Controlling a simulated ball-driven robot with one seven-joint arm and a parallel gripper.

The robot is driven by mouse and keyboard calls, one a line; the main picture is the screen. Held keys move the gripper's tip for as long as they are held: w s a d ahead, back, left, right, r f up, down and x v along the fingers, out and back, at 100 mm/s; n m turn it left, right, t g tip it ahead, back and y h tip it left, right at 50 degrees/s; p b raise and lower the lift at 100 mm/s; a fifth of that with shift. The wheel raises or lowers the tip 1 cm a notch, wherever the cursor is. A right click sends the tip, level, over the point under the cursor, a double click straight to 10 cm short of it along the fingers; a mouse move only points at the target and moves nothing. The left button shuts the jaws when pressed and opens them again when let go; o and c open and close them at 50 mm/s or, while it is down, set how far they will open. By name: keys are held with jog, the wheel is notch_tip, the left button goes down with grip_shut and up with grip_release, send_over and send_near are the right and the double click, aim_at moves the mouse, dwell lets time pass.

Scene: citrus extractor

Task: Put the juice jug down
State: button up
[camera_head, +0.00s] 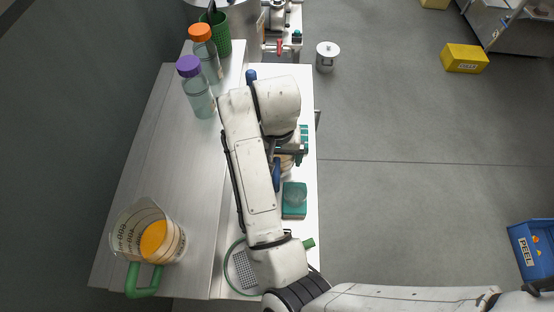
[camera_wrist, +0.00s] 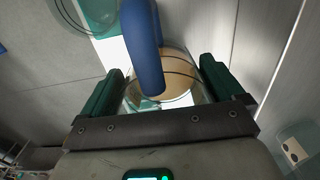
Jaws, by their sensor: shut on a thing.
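A clear jug with a blue handle and tan contents (camera_head: 287,163) is mostly hidden behind my arm in the head view. In the wrist view its blue handle (camera_wrist: 147,50) rises between my two green fingers, and its round body (camera_wrist: 178,72) lies between them. My gripper (camera_head: 300,148) is shut on this jug, above the right part of the counter; it also shows in the wrist view (camera_wrist: 160,85). I cannot tell whether the jug's base touches the counter. Another jug, green-handled (camera_head: 125,235) with orange contents, stands upright at the counter's front left.
A teal block with a clear round dish (camera_head: 294,198) sits close in front of my gripper. A green-rimmed strainer (camera_head: 242,268) lies partly under my arm. Purple-capped (camera_head: 198,92) and orange-capped (camera_head: 205,52) bottles stand at the back left. The counter's middle left (camera_head: 175,155) is clear.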

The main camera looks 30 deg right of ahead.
jog(key=shift+f, duration=0.95)
jog(key=shift+f, duration=0.2)
jog(key=o, duration=0.9)
jog(key=shift+r, duration=0.15)
notch_tip(320, 180, up, 12)
jog(key=p, duration=0.2)
jog(key=shift+d, duration=0.15)
